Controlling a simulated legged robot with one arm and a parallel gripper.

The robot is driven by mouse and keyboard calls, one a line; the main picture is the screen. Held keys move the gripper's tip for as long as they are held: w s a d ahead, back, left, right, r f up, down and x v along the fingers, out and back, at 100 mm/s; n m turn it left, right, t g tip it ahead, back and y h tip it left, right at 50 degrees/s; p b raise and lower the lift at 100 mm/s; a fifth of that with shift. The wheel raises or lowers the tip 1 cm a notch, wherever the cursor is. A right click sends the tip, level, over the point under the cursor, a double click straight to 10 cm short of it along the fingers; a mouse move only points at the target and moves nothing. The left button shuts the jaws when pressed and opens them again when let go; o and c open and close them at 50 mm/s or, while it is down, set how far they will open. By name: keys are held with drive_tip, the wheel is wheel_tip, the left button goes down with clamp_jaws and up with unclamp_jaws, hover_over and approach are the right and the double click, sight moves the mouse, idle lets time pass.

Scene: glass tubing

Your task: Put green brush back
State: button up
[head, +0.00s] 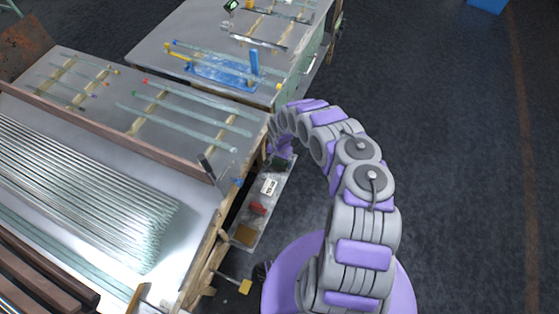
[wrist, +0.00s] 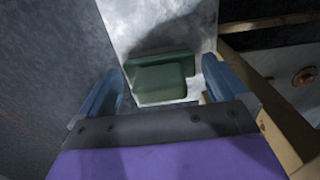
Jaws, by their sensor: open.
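The green brush (wrist: 162,78) lies on a narrow pale shelf (wrist: 140,22) in the wrist view. My gripper (wrist: 165,85) is open, with one blue finger on each side of the brush. The brush shows between the fingers, and I cannot tell whether they touch it. In the head view my arm reaches down to the far end of the shelf (head: 262,222), beside the workbench. There my gripper (head: 280,160) is mostly hidden by the arm, and the dark green brush shows just below it.
The shelf also holds a white label (head: 269,186), a red item (head: 258,209) and a yellow-brown block (head: 244,235). The workbench (head: 205,258) with many glass tubes stands at left. A second table (head: 155,50) stands behind. Open dark floor (head: 450,150) lies to the right.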

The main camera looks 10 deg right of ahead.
wheel_tip(320, 180, up, 12)
drive_tip(key=p, duration=0.2)
drive_tip(key=shift+f+p, duration=0.1)
drive_tip(key=shift+p, duration=0.3)
drive_tip(key=s+d+r+h, duration=0.1)
drive_tip(key=d+r, duration=0.4)
drive_tip(key=r, duration=0.4)
drive_tip(key=s+d+r+h, duration=0.1)
drive_tip(key=d+r, duration=0.3)
drive_tip(key=r, duration=0.6)
drive_tip(key=s+d+r+n+g, duration=0.1)
drive_tip(key=s+r, duration=0.4)
drive_tip(key=r, duration=0.2)
drive_tip(key=s+r+n, duration=0.1)
drive_tip(key=s+r, duration=0.3)
drive_tip(key=r, duration=0.4)
drive_tip(key=s+a+r+n, duration=0.1)
drive_tip(key=s+a+r, duration=0.2)
drive_tip(key=s, duration=0.7)
drive_tip(key=s+a+r+n+y, duration=0.1)
drive_tip(key=s+a+r+n, duration=0.1)
drive_tip(key=s+r, duration=0.4)
drive_tip(key=s+a+r+n+y, duration=0.1)
drive_tip(key=s+a+r, duration=0.3)
drive_tip(key=s, duration=1.1)
drive_tip(key=shift+s+a+r+n+g, duration=0.15)
drive_tip(key=shift+a+r+n+g, duration=0.1)
drive_tip(key=shift+a+n+g, duration=0.25)
drive_tip(key=shift+a, duration=0.1)
